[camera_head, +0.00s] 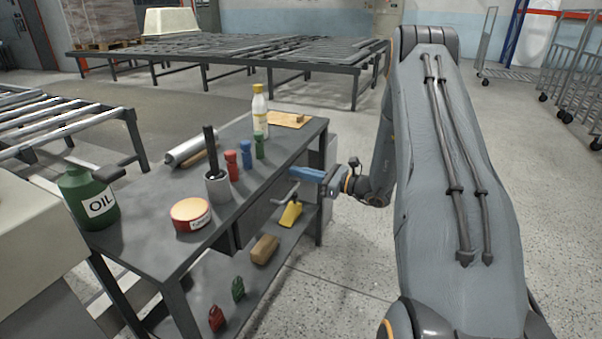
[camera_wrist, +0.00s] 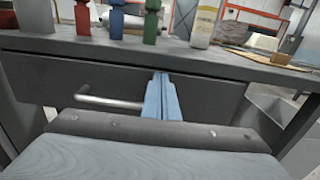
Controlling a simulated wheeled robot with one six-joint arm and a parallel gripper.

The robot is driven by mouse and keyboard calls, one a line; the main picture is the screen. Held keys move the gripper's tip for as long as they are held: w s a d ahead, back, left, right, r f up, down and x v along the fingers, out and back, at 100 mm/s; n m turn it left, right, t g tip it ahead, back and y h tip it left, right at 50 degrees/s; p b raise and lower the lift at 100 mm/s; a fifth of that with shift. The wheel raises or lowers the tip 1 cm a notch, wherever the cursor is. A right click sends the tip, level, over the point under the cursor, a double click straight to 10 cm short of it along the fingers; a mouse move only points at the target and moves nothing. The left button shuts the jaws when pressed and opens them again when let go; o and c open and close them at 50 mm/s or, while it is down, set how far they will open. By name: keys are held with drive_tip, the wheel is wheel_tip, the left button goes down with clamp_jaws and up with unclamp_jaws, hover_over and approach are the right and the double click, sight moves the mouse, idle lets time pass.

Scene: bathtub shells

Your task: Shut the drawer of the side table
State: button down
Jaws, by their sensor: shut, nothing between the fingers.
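The side table (camera_head: 150,237) is dark grey, with a dark drawer (camera_head: 262,212) under its top on the side facing my arm. In the wrist view the drawer front (camera_wrist: 45,80) spans the width below the tabletop edge, with a metal bar handle (camera_wrist: 108,102) near its middle. The front looks close to the table frame; I cannot tell whether a small gap is left. My gripper (camera_head: 295,171) is shut and empty, its blue fingers pointing at the drawer front. In the wrist view the fingertips (camera_wrist: 160,76) are right of the handle, at or near the front; contact is unclear.
On the tabletop stand a green oil can (camera_head: 88,198), a round red-rimmed tin (camera_head: 190,213), a grey cup (camera_head: 217,186), small coloured figures and a bottle (camera_head: 260,110). The lower shelf holds a yellow item (camera_head: 291,215) and a brown block (camera_head: 265,249). Floor beyond the table's right is clear.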

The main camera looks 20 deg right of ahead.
drive_tip(key=v, duration=1.4)
drive_tip(key=s+a+r+n+g+y, duration=0.1)
drive_tip(key=a+r+n+g, duration=0.15)
drive_tip(key=a, duration=0.35)
drive_tip(key=a+r+n+g+y, duration=0.1)
drive_tip(key=a+n+g, duration=0.2)
drive_tip(key=a, duration=0.2)
drive_tip(key=s+a+r+n+g+h, duration=0.25)
drive_tip(key=s+a+n+g, duration=0.3)
drive_tip(key=s+a, duration=0.3)
drive_tip(key=s+a+r+n+g+h, duration=0.2)
drive_tip(key=s+a+n+g+h, duration=0.15)
drive_tip(key=s+a+n, duration=0.4)
drive_tip(key=s+a+r+n+h, duration=0.1)
drive_tip(key=s+r+n+h, duration=0.1)
drive_tip(key=s+n+h, duration=0.3)
drive_tip(key=s+a+r+n+h, duration=0.1)
drive_tip(key=s+a+n+h, duration=0.1)
drive_tip(key=s+n, duration=0.45)
drive_tip(key=d+r+m+t+h+p, duration=0.1)
drive_tip(key=d+r+p, duration=0.6)
drive_tip(key=p, duration=0.7)
drive_tip(key=shift+s+d+m, duration=0.3)
drive_tip(key=shift+s+m, duration=0.1)
drive_tip(key=shift+m, duration=0.4)
